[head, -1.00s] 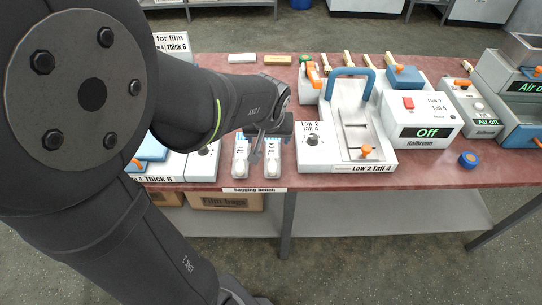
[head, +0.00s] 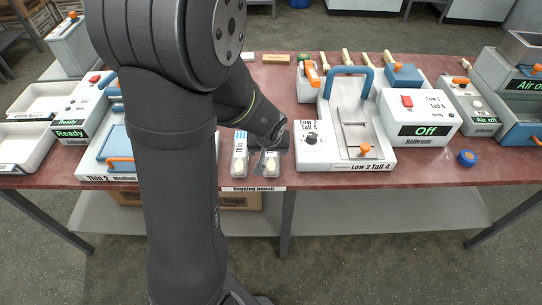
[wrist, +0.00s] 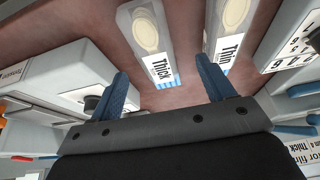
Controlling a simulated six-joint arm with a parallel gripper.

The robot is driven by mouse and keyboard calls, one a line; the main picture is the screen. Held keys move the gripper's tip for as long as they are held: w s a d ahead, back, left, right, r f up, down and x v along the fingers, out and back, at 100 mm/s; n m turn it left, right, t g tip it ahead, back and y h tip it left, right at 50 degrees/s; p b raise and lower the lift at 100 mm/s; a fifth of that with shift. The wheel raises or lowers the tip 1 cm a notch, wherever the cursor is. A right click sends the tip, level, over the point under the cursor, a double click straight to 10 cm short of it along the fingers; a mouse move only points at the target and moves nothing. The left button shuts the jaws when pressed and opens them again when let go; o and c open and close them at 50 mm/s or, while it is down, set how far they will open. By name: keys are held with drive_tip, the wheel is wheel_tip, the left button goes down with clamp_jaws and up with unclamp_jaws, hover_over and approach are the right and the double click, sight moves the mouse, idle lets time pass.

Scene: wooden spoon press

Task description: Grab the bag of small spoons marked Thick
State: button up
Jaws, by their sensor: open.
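The Thick bag (wrist: 147,38) is clear, with a pale spoon bowl and a black-on-white label. It lies flat on the red bench, its labelled end between the lines of my open blue fingers in the wrist view. My gripper (wrist: 163,70) is empty and appears above the bench. The similar Thin bag (wrist: 228,38) lies beside it, past my right finger. My fingers are hidden there.
The Low 2 Tall 4 press (head: 365,115) stands just right of the bags. The Thin 2 Medium machine (head: 108,150) stands to their left. Bare bench (head: 255,90) shows behind the bags.

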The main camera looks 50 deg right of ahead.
sight(271, 154)
drive_tip(key=shift+d+x, duration=0.25)
drive_tip(key=shift+x, duration=1.1)
drive_tip(key=shift+d+x, duration=0.25)
drive_tip(key=shift+x, duration=1.15)
drive_tip(key=shift+r, duration=0.15)
drive_tip(key=shift+c, duration=0.4)
drive_tip(key=c, duration=1)
